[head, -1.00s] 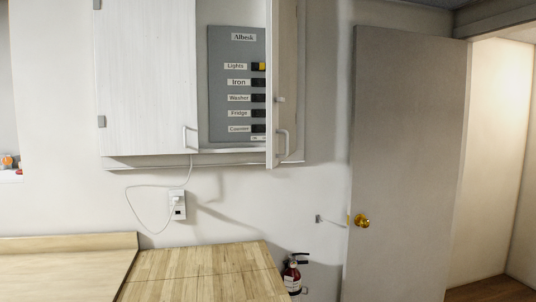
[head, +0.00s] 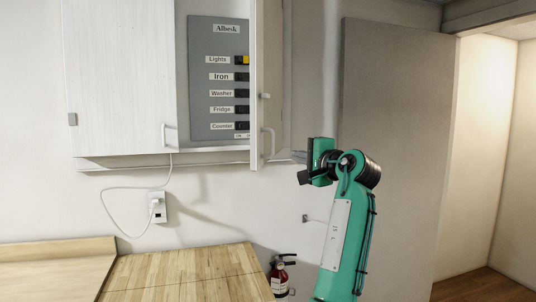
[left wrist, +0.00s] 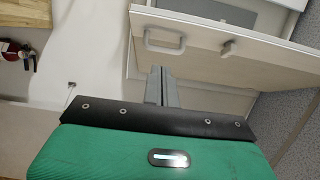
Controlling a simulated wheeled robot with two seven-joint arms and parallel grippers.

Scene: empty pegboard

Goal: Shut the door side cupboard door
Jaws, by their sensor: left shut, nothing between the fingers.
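The white wall cupboard's right-hand door (head: 256,100), the one nearer the room door, stands open and sticks out towards me, seen almost edge-on. Its grey handle (head: 268,143) is on the side facing right. My left gripper (head: 290,158) is just right of this door, near the height of its lower edge, shut and empty. In the left wrist view the gripper (left wrist: 161,75) points at the cupboard door (left wrist: 225,62), close to the handle (left wrist: 165,41). I cannot tell whether the fingers touch the door. My right gripper is out of view.
The cupboard's left door (head: 120,80) is shut. A grey switch panel (head: 215,80) shows inside the open part. A wooden counter (head: 180,275) lies below, with a fire extinguisher (head: 281,280) beside it. A grey room door (head: 395,160) stands behind my arm.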

